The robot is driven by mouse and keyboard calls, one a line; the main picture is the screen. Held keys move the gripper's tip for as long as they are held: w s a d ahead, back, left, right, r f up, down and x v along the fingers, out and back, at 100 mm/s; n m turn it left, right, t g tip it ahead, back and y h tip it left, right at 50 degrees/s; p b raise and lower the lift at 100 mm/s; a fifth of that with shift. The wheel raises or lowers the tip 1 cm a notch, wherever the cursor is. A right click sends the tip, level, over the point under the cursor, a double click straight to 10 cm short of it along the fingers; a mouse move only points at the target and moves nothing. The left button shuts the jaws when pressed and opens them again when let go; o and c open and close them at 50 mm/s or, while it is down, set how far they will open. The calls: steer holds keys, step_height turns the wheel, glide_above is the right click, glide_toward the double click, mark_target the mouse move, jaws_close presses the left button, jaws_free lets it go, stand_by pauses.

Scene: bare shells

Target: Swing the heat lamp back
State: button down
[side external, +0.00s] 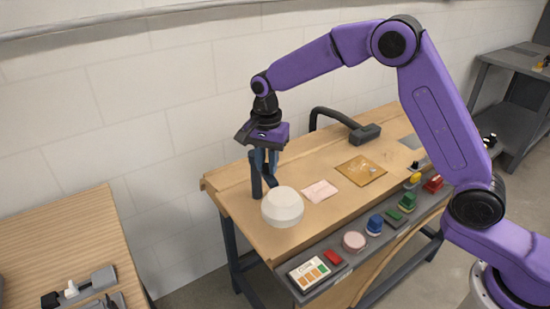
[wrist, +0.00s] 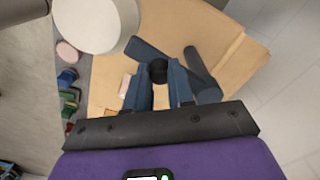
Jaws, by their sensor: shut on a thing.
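The heat lamp has a white round shade (side external: 283,207) over the left end of the wooden bench and a dark upright post (side external: 256,176) behind it. In the wrist view the shade (wrist: 95,22) is at the upper left, and the dark lamp arm (wrist: 145,48) runs from it towards my fingers. A black knob (wrist: 158,70) on the arm sits between my fingertips. My gripper (side external: 265,167) points down beside the post, and in the wrist view my gripper (wrist: 159,78) is shut on the knob. The fingers partly hide the arm's joint with the post.
A pale pink cloth (side external: 320,191) and a tan square board (side external: 361,170) lie right of the shade. A dark curved fixture (side external: 364,133) stands at the back. Coloured knobs and a labelled panel (side external: 309,273) line the front ledge. A second wooden table (side external: 80,235) stands left.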

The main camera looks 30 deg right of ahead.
steer(key=shift+w+a+r+m, duration=0.1)
steer(key=shift+w+a+m, duration=0.25)
steer(key=shift+a+m, duration=0.5)
steer(key=shift+w+a+f+m, duration=0.1)
steer(key=shift+w+a+m, duration=0.3)
steer(key=shift+m, duration=0.75)
steer(key=shift+w+a+r+m, duration=0.1)
steer(key=shift+w+a+m, duration=0.15)
steer(key=shift+a+m, duration=0.65)
steer(key=shift+d, duration=0.15)
steer(key=c, duration=1)
jaws_free()
steer(key=shift+o, duration=0.2)
step_height(320, 180, up, 17)
steer(key=shift+r, duration=0.2)
